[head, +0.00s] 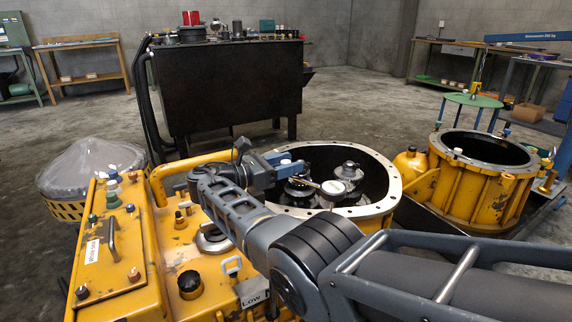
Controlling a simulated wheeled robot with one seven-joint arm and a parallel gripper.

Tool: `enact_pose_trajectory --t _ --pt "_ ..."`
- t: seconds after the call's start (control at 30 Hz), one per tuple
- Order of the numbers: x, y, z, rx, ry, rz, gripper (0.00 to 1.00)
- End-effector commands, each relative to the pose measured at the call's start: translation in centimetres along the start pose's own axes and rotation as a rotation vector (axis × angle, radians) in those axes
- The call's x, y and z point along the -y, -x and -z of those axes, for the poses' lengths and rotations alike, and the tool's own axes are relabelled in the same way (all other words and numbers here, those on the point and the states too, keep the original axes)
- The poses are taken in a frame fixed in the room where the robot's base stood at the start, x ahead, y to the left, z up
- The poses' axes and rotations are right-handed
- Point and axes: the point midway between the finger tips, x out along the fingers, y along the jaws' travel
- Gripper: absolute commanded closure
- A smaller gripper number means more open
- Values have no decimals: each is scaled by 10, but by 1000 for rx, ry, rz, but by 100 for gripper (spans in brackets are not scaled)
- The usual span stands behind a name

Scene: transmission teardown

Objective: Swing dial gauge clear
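A small round white-faced disc with a yellowish edge, which looks like the dial gauge (333,187), shows inside the open round yellow housing (391,190), near the shafts and gears. A thin bar runs from it leftward to a spot close to my gripper. My gripper (287,168) is at the left inner side of the housing opening, just left of the disc. Its fingertips are small and partly merged with the parts behind. I cannot tell whether they touch the gauge or its bar, or whether they are open.
My arm crosses the foreground and covers the front of the housing. A yellow gearbox (140,262) with knobs and a handle lies at left. A dark bench (230,90) with parts stands behind. A second yellow ring housing (478,185) stands at right. Open floor lies between them.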

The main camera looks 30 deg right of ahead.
Motion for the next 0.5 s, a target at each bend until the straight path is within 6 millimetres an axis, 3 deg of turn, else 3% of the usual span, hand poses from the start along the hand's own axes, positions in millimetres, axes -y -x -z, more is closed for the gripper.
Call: enact_pose_trajectory --t 0.23,0.5 --pt "-1 8 0 0 0 -2 50" --pt "-1 50 1 1 1 -4 50"
